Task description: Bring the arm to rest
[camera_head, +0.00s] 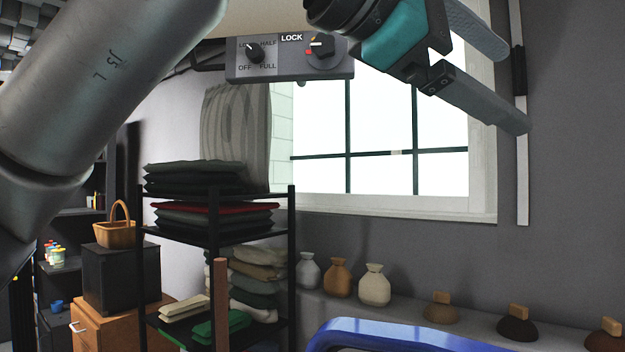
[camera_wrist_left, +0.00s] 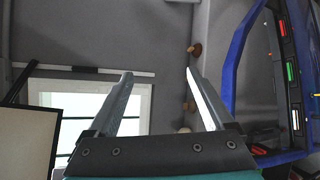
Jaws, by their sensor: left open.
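My left gripper (camera_head: 512,88) is at the upper right of the head view, in front of the grey wall beside the window. Its two grey fingers are spread apart with nothing between them. In the left wrist view the open fingers (camera_wrist_left: 159,73) point toward the wall, and no object sits between them. My left arm (camera_head: 110,80) fills the upper left of the head view. The blue car door (camera_head: 400,328) shows only its top edge at the bottom of the head view. In the left wrist view the door (camera_wrist_left: 236,70) stands to the right, apart from the fingers. My right gripper is not in view.
A control panel (camera_head: 290,71) with two knobs hangs near the top centre. A black shelf rack (camera_head: 291,235) with folded cloth stands left of centre. Vases (camera_head: 374,285) and dark knobbed objects (camera_head: 441,309) line a ledge along the wall. The window (camera_head: 380,140) is behind.

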